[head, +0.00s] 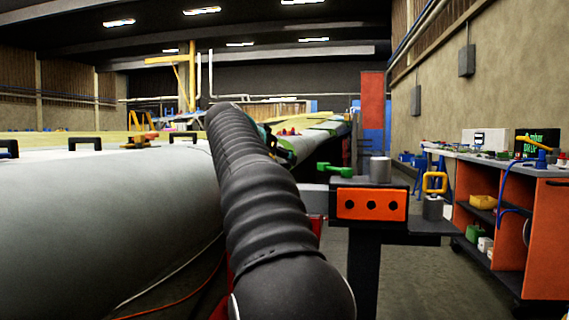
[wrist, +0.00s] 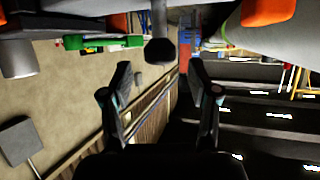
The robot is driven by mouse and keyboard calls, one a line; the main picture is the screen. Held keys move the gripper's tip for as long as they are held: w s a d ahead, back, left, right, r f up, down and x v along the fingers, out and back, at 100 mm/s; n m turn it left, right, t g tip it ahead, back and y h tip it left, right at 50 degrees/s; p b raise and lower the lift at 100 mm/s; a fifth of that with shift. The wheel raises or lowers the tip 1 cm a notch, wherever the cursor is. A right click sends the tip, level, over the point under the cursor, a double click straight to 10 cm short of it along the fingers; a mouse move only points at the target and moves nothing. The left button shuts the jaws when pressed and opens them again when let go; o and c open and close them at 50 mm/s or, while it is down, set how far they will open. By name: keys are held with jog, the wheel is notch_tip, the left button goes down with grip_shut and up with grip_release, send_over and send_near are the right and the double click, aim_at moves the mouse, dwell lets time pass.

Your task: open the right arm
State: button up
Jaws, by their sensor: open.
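In the head view an orange block with three dark holes (head: 371,205) sits on a black post, with a green handle (head: 337,170) and a grey cylinder (head: 380,170) above it. I cannot tell for sure which part is the right arm. In the wrist view, which is turned over, my gripper (wrist: 160,75) is open and empty. A dark knob on a grey rod (wrist: 160,50) shows just beyond and between the fingertips, with no clear contact. The green handle (wrist: 100,42) and grey cylinder (wrist: 17,58) are to its left. My arm hides the gripper in the head view.
A large pale wing body (head: 110,195) fills the left side. A yellow-handled grey block (head: 434,195) stands on a dark shelf right of the orange block. An orange workbench (head: 540,240) stands at the right wall. The floor between (head: 420,285) is clear.

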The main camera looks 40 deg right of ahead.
aim_at(285, 162)
jog(key=shift+x, duration=1.9)
jog(key=shift+c, duration=0.3)
jog(key=shift+a, duration=0.1)
grip_shut()
